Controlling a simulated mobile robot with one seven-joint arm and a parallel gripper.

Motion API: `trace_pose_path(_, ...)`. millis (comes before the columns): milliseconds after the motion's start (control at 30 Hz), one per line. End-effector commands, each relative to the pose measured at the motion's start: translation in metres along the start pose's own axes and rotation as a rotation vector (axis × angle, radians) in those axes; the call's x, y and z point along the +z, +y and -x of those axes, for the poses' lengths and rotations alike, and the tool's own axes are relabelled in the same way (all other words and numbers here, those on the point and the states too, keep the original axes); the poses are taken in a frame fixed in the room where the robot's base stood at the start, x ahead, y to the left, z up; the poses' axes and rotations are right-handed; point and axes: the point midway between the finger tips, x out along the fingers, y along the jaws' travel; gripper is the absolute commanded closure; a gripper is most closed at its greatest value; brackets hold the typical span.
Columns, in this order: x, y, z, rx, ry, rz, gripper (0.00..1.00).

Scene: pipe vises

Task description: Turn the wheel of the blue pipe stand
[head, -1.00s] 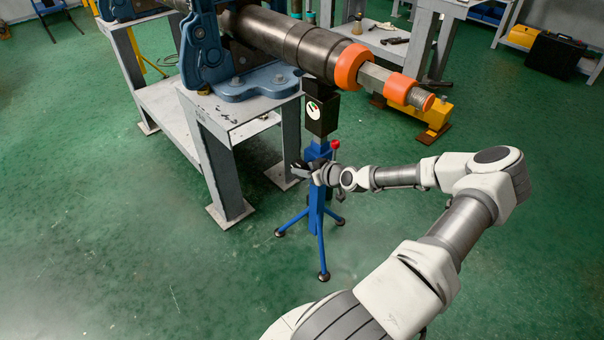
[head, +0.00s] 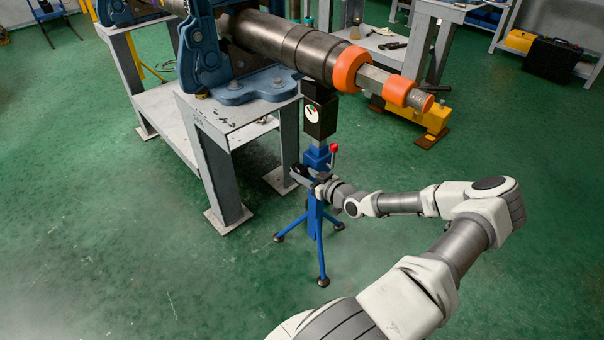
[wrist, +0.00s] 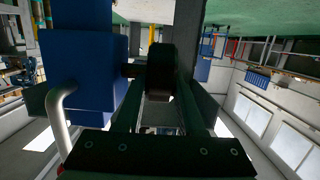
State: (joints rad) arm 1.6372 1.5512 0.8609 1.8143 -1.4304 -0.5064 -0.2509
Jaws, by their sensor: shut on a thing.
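The blue pipe stand (head: 315,215) stands upright on splayed legs on the green floor. Its black head (head: 320,118) with a round dial is under the large pipe. A red-knobbed lever (head: 334,150) sticks up at its side. My gripper (head: 300,174) is at the stand's column, below the lever. In the wrist view, my gripper (wrist: 160,95) is shut on the dark wheel (wrist: 161,70), which sits beside the blue column block (wrist: 85,75). A bent metal rod (wrist: 62,120) shows at the left of that view. In the head view the wheel is mostly hidden by my gripper.
A grey workbench (head: 215,150) with a blue vise (head: 240,85) stands close behind and left of the stand. The pipe (head: 300,50) with orange collars overhangs the stand. Open floor is in front.

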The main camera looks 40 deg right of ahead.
Motion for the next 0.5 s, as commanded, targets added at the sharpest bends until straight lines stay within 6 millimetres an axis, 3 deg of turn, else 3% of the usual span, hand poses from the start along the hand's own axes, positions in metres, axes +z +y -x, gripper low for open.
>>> trace_pose_path(233, 0.0001, 0.0015, 0.0000, 0.003, 0.000, 0.000, 1.00)
trace_pose_path(267, 0.0001, 0.0015, 0.0000, 0.003, 0.000, 0.000, 0.59)
trace_pose_path(400, 0.0001, 0.0011, -0.0001, 0.002, -0.001, 0.000, 0.34)
trace_pose_path(500, 0.0001, 0.0008, -0.0001, 0.002, -0.001, 0.000, 0.32)
